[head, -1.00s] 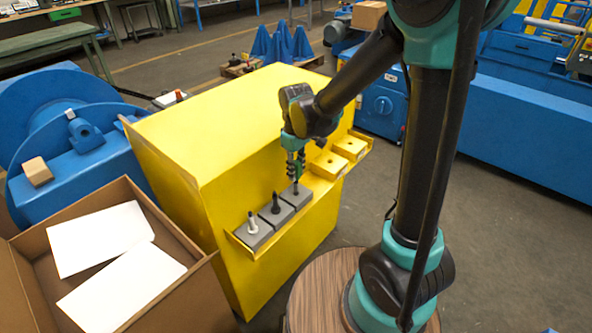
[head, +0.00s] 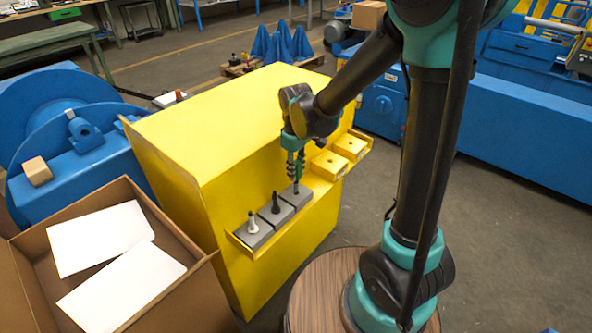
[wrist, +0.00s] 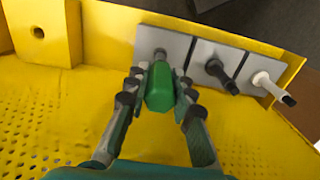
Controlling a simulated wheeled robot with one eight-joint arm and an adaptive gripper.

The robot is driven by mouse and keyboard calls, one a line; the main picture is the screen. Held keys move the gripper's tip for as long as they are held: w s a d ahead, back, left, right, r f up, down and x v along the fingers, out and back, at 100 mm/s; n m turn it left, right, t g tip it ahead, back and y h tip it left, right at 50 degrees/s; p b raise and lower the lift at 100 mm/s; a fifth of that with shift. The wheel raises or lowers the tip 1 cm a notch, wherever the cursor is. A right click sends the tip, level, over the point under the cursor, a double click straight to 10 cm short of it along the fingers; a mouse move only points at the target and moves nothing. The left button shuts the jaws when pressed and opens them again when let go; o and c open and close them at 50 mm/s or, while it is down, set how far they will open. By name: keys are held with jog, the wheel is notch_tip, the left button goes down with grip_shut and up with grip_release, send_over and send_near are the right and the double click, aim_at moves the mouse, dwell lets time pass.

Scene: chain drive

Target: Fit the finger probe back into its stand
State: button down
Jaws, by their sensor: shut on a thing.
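My gripper (wrist: 161,76) is shut on a green-handled piece (wrist: 160,95), which I take to be the finger probe. Its grey end shows beyond the handle, at the farthest grey block (wrist: 150,40) in the row; I cannot tell whether it is seated in the block or just above it. In the head view my gripper (head: 295,170) points down over that same block (head: 297,197). The fingers hide most of the probe there.
A black probe (head: 275,203) and a white probe (head: 252,222) stand upright in neighbouring grey blocks. Yellow blocks with holes (head: 328,165) sit on the other side of my gripper. The yellow cabinet (head: 215,125) rises behind the ledge. An open carton (head: 190,245) stands at the left.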

jog(key=shift+f, duration=2)
jog(key=c, duration=1.2)
grip_release()
notch_tip(320, 180, up, 12)
jog(key=shift+r, duration=0.1)
jog(key=s+d+f+m+t, duration=0.1)
jog(key=s+d+f+m, duration=0.1)
jog(key=d, duration=0.5)
jog(key=s+d+f+m+t, duration=0.1)
jog(key=s+d+f+m, duration=0.2)
jog(key=s+d+m, duration=0.2)
jog(key=s+d+f+m+t, duration=0.2)
jog(key=s+d+f+m, duration=0.1)
jog(key=d, duration=0.6)
jog(key=shift+s+d+f, duration=0.2)
jog(key=shift+s, duration=0.4)
